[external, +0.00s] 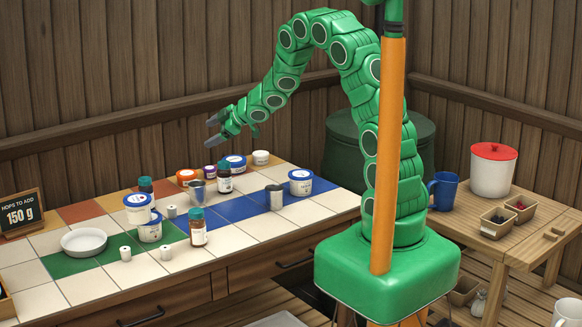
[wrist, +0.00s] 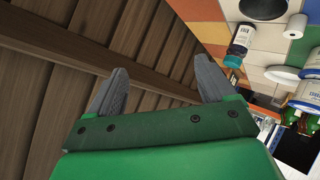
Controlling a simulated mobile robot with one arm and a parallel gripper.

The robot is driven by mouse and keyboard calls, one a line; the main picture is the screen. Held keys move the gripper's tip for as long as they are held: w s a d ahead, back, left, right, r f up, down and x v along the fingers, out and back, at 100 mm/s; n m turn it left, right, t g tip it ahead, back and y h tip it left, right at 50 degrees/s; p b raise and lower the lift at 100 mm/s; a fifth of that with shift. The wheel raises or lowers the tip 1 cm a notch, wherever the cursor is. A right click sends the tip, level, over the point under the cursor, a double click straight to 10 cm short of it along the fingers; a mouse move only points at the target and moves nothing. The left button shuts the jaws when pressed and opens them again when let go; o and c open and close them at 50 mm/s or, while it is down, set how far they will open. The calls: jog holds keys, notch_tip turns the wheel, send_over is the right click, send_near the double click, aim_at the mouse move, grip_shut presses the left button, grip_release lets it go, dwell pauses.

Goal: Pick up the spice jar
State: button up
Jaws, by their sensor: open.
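Several brown jars with dark teal caps stand on the tiled counter, and I cannot tell which one the task means. One jar (external: 198,229) stands at the front, one (external: 225,179) near the back middle, and one (external: 146,186) behind the white tubs. In the wrist view a teal-capped jar (wrist: 241,40) with a pale label shows at the upper right, beyond the fingers. My gripper (external: 213,131) is open and empty, raised above the back of the counter and apart from every jar. In the wrist view its fingers (wrist: 158,68) are spread, with the wooden wall behind them.
White tubs with blue labels (external: 138,209), metal cups (external: 274,198), small white cylinders (external: 125,253) and a white dish (external: 84,242) share the counter (external: 228,239). An orange tub (external: 187,177) stands near the back. A side table (external: 532,236) holds a red-lidded pot (external: 493,171).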

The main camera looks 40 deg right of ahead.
jog(key=a+n+h, duration=0.2)
jog(key=a+n, duration=0.1)
jog(key=a, duration=0.3)
jog(key=n+g+h, duration=0.4)
jog(key=n+g, duration=0.6)
jog(key=n, duration=0.3)
send_near(196, 211)
jog(key=shift+w+d+f, duration=0.1)
jog(key=shift+f, duration=0.05)
notch_tip(196, 211, down, 4)
jog(key=shift+r, duration=0.1)
jog(key=shift+f, duration=4.5)
jog(key=c, duration=1.2)
jog(key=shift+r, duration=0.1)
